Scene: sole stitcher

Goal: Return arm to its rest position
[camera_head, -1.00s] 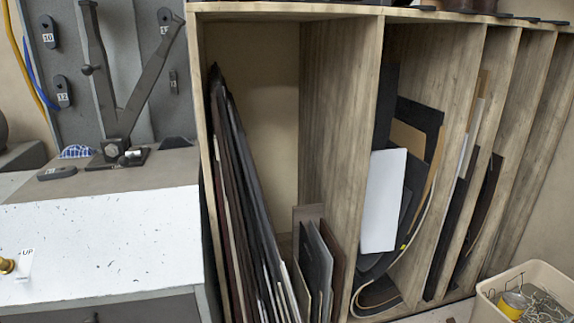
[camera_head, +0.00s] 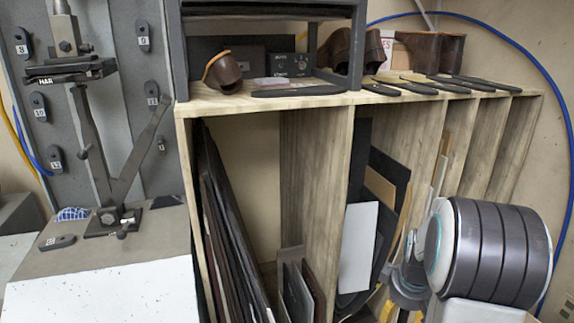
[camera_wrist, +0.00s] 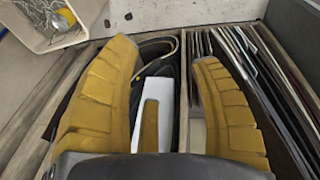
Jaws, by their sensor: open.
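My arm (camera_head: 490,250) has entered the lower right of the head view, in front of the shelf's right-hand slots. Its grey wrist and part of the yellow fingers show there, cut off by the bottom edge. In the wrist view my gripper (camera_wrist: 167,56) is open, its two yellow fingers spread wide with nothing held between them. A narrower yellow part shows between them. The fingers hang over the sheet slots, and a white sheet (camera_wrist: 166,92) lies below the gap. Whether they touch anything cannot be told.
The wooden shelf (camera_head: 320,180) holds upright dark sheets and a white sheet (camera_head: 358,247). Brown shoes (camera_head: 440,52) and flat soles stand on top. A lever tool (camera_head: 107,160) stands at left. A beige bin (camera_wrist: 45,22) of wire is at the wrist view's upper left.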

